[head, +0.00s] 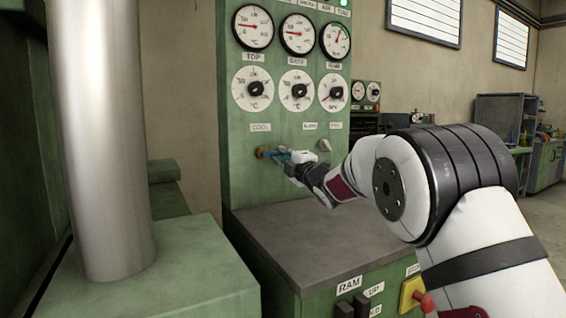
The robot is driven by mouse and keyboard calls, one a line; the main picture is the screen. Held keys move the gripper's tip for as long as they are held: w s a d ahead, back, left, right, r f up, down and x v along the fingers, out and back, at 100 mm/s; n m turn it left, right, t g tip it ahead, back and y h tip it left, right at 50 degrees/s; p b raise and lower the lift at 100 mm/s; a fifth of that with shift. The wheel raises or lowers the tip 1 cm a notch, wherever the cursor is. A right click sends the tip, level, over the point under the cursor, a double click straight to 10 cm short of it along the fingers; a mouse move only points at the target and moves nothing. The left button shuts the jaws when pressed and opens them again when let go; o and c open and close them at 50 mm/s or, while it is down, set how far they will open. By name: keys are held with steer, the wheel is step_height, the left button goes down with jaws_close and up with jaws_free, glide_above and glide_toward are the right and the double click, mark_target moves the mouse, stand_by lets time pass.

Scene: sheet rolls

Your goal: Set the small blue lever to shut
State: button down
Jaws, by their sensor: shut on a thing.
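The small blue lever (278,155) sits on a brass-coloured fitting (262,152) on the green control panel, below the COOL label (261,127). The lever points to the right from the fitting, close to level. My gripper (291,158) reaches in from the right and is shut on the lever. The fingers hide part of the lever, so its far end cannot be made out. No open or shut marking for the lever can be read.
Dials and black knobs (299,90) fill the panel above. A small pale knob (324,145) is right of my gripper. A grey ledge (300,240) juts out below, with RAM controls and a red button (425,301) beneath. A thick metal column (105,140) stands left.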

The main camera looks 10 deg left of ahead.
stand_by(0.5)
steer(key=c, duration=1.7)
jaws_free()
steer(key=shift+o, duration=0.2)
steer(key=v, duration=1.2)
